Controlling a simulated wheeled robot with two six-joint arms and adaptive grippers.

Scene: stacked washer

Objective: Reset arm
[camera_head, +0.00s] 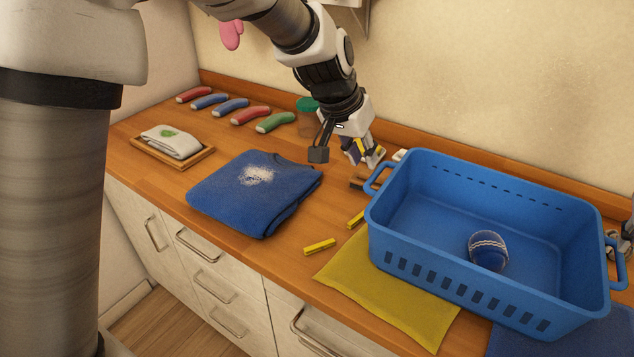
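My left gripper (342,158) hangs from the arm that reaches in at the top, above the back of the wooden counter, left of the blue basket. Its two fingers are spread apart and I see nothing held between them. A small yellow part shows by its right finger; I cannot tell what it is. At the right edge, beside the basket's handle, a grey and dark piece is cut off by the frame. It may be part of my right gripper, but too little shows to tell.
A blue basket (405,205) holds a dark blue ball (488,251). A folded blue shirt (240,205) with a white patch, a yellow cloth (395,300), yellow sticks (319,246), a tray (206,158) with a white cloth (172,141) and several colored rolls (250,115) lie on the counter (290,260).

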